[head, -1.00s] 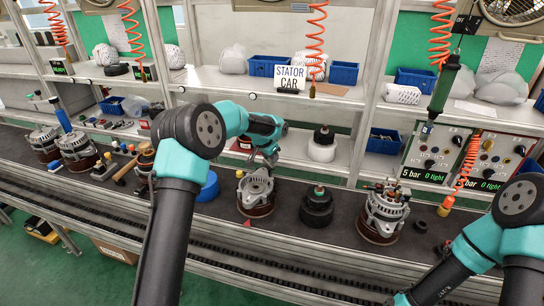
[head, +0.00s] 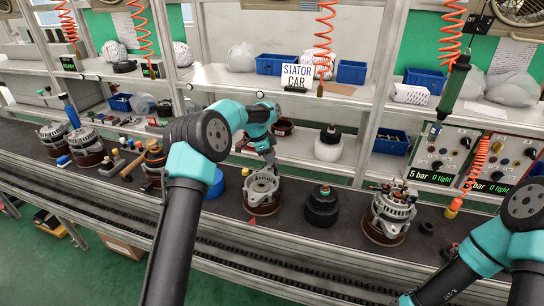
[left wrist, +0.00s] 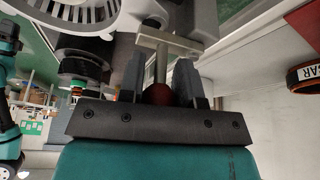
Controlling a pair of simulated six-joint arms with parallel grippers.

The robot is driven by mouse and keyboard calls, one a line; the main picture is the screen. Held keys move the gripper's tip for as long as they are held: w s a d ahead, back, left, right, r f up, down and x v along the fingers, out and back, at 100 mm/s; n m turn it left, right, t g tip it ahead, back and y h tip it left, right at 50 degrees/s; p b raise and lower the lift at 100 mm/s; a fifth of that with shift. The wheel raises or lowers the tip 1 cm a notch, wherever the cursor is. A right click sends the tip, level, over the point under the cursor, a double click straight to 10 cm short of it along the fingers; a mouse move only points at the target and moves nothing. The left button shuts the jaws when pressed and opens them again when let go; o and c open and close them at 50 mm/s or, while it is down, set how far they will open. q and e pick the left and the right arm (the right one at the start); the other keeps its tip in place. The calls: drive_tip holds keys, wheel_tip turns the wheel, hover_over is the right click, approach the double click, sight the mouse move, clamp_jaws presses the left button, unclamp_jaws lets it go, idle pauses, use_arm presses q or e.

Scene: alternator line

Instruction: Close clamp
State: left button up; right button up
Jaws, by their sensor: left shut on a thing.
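A silver alternator housing (head: 262,184) sits in a dark red round fixture (head: 264,210) on the belt, in the middle of the head view. My left gripper (head: 269,163) reaches down at its rear edge. In the left wrist view, my left gripper (left wrist: 158,88) is shut on the clamp lever (left wrist: 160,62), a thin metal rod with a red ball knob (left wrist: 158,94) between the fingers. The rod meets a pale metal crossbar (left wrist: 170,41) close to the housing. The lever is hidden in the head view. My right gripper is out of frame.
A black round part (head: 322,207) stands right of the fixture, and a fuller alternator (head: 390,212) beyond it. A blue round part (head: 215,184) lies on the left, partly behind my left arm.

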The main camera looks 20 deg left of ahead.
use_arm(q)
drive_tip(key=shift+a+m, duration=0.15)
drive_tip(key=shift+m, duration=0.25)
drive_tip(key=o, duration=0.8)
drive_tip(key=shift+o, duration=0.2)
drive_tip(key=shift+r, duration=0.1)
drive_tip(key=v, duration=1.7)
drive_tip(key=shift+w, duration=0.15)
drive_tip(key=shift+a+r, duration=0.1)
